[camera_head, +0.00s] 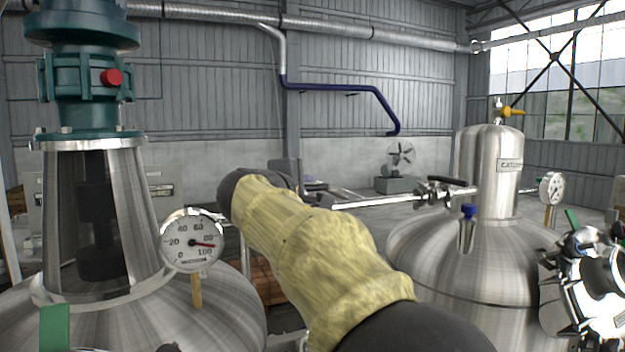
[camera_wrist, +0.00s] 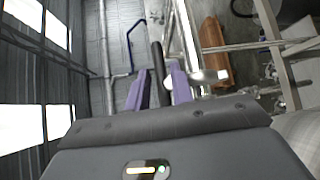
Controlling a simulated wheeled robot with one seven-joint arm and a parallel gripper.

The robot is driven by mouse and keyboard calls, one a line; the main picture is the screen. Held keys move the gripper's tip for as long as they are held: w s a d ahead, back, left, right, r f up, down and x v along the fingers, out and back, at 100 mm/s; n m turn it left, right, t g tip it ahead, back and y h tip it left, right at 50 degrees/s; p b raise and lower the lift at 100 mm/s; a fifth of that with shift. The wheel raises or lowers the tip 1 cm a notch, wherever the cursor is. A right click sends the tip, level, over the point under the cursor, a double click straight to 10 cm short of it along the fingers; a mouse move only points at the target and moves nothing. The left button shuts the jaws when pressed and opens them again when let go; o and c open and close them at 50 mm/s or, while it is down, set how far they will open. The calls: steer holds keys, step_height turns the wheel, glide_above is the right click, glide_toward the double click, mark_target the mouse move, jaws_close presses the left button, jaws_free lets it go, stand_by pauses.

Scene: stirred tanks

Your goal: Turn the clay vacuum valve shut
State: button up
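I cannot tell for sure which valve is the clay vacuum valve. A valve with an orange-yellow lever (camera_head: 513,112) stands on top of the right steel tank (camera_head: 480,265). A valve with a black handle (camera_head: 447,181) sits on the pipe left of that tank's neck, and a blue-handled valve (camera_head: 469,211) is on its lid. My gripper (camera_wrist: 158,85) shows two purple fingers, apart, in the wrist view. A dark bar (camera_wrist: 157,62) appears between them, with gaps on both sides; contact is not visible. In the head view my yellow-sleeved arm mostly hides the gripper.
A left tank with a steel neck (camera_head: 140,215) and a dial gauge (camera_head: 192,241) stands close to my arm. A second gauge (camera_head: 551,188) is at the right tank. A silver pipe (camera_head: 385,201) runs to that tank. A fan (camera_head: 400,155) stands by the back wall.

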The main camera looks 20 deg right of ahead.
mark_target(310, 188)
steer(key=shift+p+x, duration=0.5)
steer(key=shift+x, duration=1.45)
steer(key=shift+c, duration=0.2)
steer(key=c, duration=0.3)
jaws_close()
steer(key=shift+f, duration=0.1)
